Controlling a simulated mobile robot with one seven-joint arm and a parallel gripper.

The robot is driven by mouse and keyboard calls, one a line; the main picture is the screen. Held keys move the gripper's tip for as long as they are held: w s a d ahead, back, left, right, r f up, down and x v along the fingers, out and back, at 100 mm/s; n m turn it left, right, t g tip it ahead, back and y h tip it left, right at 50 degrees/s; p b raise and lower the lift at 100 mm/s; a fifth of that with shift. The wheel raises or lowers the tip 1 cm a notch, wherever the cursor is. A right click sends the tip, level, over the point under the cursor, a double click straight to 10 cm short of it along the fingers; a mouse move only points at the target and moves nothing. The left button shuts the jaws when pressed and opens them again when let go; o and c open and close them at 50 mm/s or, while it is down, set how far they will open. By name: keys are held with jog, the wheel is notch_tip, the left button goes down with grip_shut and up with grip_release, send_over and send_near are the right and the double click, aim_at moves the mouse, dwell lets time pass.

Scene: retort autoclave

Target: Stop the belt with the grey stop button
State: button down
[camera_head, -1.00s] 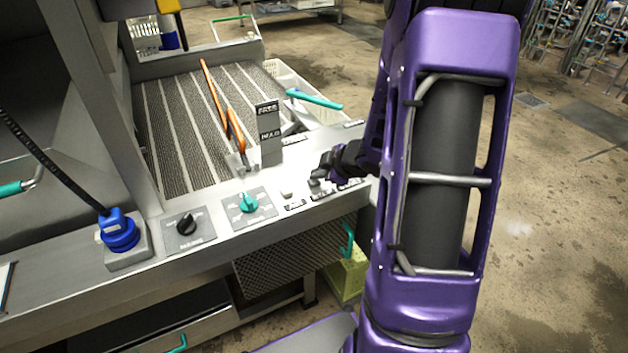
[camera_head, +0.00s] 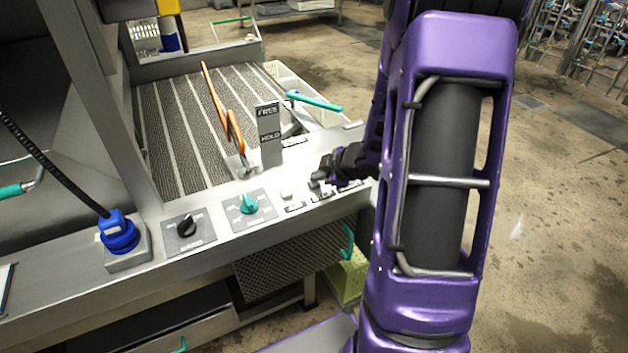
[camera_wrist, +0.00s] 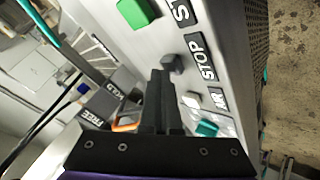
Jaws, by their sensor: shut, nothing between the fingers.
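The grey stop button (camera_wrist: 172,63) is a small dark grey block on the metal panel, beside the black STOP label (camera_wrist: 202,58) in the wrist view. My gripper (camera_wrist: 160,75) is shut and empty. Its fingertips are very close to the grey button, just left of and below it in that picture; I cannot tell whether they touch. In the head view my gripper (camera_head: 318,182) is low over the right end of the control panel (camera_head: 150,240) and hides part of the button area.
A green button (camera_wrist: 135,12) and a white button (camera_wrist: 192,98) flank the grey one. A teal knob (camera_head: 248,204), a black knob (camera_head: 186,227) and an orange-handled lever (camera_head: 234,130) sit further left. The ribbed belt (camera_head: 180,130) lies behind the panel.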

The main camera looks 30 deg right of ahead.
aim_at(318, 184)
jog(key=shift+r+p, duration=0.6)
jog(key=shift+r, duration=0.15)
notch_tip(318, 184, up, 5)
jog(key=p, duration=0.5)
dwell(0.5)
